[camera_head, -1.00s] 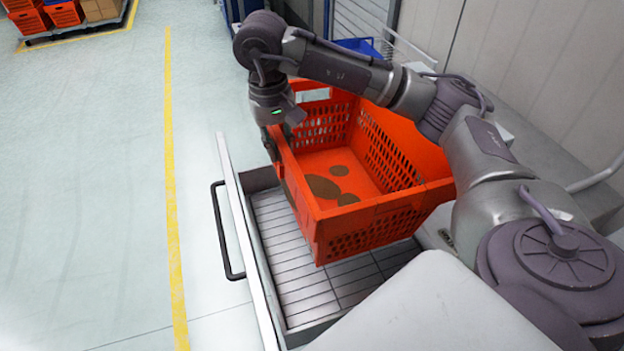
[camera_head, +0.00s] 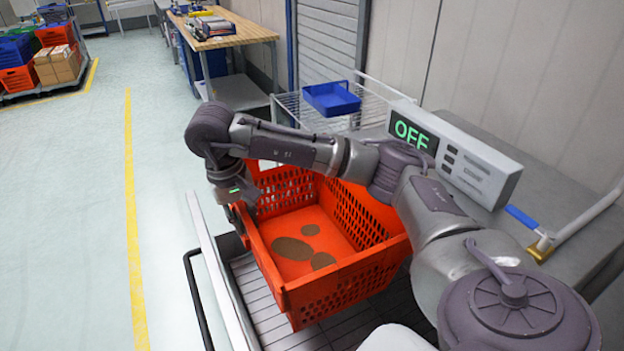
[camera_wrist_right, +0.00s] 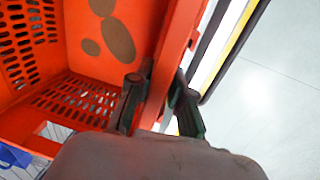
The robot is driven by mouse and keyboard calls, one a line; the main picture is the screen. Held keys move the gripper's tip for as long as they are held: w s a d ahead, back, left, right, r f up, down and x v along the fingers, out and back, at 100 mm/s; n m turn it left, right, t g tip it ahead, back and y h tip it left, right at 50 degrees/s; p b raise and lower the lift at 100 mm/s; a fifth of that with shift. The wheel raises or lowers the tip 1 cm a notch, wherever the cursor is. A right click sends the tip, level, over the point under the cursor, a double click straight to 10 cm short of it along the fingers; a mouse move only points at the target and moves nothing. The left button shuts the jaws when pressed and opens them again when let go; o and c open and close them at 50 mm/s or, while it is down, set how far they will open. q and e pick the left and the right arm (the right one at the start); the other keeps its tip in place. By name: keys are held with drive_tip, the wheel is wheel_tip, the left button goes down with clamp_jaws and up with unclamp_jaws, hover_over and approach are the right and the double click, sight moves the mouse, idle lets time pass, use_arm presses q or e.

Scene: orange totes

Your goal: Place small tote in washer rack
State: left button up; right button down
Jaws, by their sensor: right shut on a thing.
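The orange tote (camera_head: 330,283) has slotted walls and brown patches on its floor. It is over the slatted metal washer rack (camera_head: 262,308), slightly tilted in the picture. I cannot tell whether its bottom touches the slats. My right gripper (camera_head: 240,216) is shut on the tote's left wall. In the right wrist view, the fingers of my right gripper (camera_wrist_right: 158,95) straddle the rim of the tote (camera_wrist_right: 172,65). My left gripper is not in view.
A control box reading OFF (camera_head: 470,160) stands on the grey machine at the right. Behind are a blue tray (camera_head: 331,98) on a wire rack and a wooden workbench (camera_head: 225,36). A black handle (camera_head: 193,290) runs along the rack's left.

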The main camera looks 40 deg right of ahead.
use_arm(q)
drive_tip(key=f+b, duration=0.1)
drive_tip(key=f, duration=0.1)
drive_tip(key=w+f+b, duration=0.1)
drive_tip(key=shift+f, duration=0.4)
use_arm(e)
wheel_tip(320, 180, down, 20)
drive_tip(key=shift+f, duration=0.15)
drive_tip(key=shift+f+b, duration=0.15)
drive_tip(key=shift+b, duration=0.2)
drive_tip(key=c, duration=1.1)
unclamp_jaws()
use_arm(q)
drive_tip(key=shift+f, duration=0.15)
use_arm(e)
drive_tip(key=shift+o, duration=0.2)
drive_tip(key=shift+s, duration=0.1)
